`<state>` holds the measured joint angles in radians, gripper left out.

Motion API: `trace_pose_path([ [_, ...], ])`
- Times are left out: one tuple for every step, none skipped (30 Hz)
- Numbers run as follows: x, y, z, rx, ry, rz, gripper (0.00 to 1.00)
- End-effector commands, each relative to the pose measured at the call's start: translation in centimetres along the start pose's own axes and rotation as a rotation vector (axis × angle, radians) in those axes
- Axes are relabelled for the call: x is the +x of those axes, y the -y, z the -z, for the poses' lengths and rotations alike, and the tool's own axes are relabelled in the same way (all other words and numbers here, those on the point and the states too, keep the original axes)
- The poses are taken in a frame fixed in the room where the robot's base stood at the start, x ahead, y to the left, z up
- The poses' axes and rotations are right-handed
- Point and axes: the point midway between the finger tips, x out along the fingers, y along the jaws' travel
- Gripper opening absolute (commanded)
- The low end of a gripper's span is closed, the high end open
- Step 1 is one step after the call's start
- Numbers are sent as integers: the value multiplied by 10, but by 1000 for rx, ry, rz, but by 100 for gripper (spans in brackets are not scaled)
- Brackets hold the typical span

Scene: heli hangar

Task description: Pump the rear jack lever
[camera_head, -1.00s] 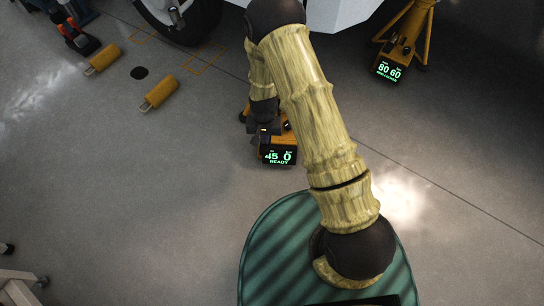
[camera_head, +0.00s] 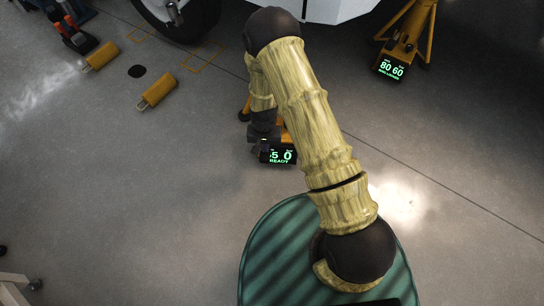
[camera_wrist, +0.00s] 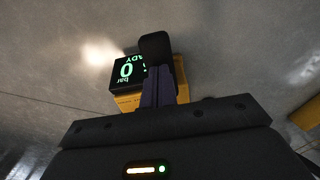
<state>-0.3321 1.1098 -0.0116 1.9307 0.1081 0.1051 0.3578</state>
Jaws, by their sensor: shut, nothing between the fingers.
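A yellow jack with a black display (camera_head: 278,155) stands under the machine, mostly hidden behind my arm. My gripper (camera_head: 264,143) points down just in front of this jack, overlapping the display's left edge. In the wrist view my gripper (camera_wrist: 158,85) is shut and empty, close to the jack. I cannot make out the lever clearly, nor whether my gripper touches it.
A second yellow jack (camera_head: 408,45) with a display reading 80 60 stands at upper right. Two yellow blocks (camera_head: 157,91) lie on the floor at left, near a wheel (camera_head: 180,15). A red-and-black device (camera_head: 77,38) is at upper left. The floor at lower left is mostly clear.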

Motion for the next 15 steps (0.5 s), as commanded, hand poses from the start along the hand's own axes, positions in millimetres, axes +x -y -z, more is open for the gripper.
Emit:
trace_pose_path([
  [6, 0, 2, 2, -5, 1, 0],
  [8, 0, 2, 2, -5, 1, 0],
  [7, 0, 3, 2, -6, 1, 0],
  [6, 0, 3, 2, -7, 1, 0],
  [5, 0, 3, 2, -7, 1, 0],
  [2, 0, 3, 2, -7, 1, 0],
  [0, 0, 3, 2, -7, 1, 0],
  [-3, 0, 3, 2, -7, 1, 0],
  [-7, 0, 2, 2, -6, 1, 0],
  [-11, 0, 2, 2, -6, 1, 0],
  [-14, 0, 2, 2, -6, 1, 0],
  [-18, 0, 2, 2, -6, 1, 0],
  [-21, 0, 2, 1, -5, 1, 0],
  [-24, 0, 2, 1, -5, 0, 0],
  [-28, 0, 2, 1, -5, 0, 0],
])
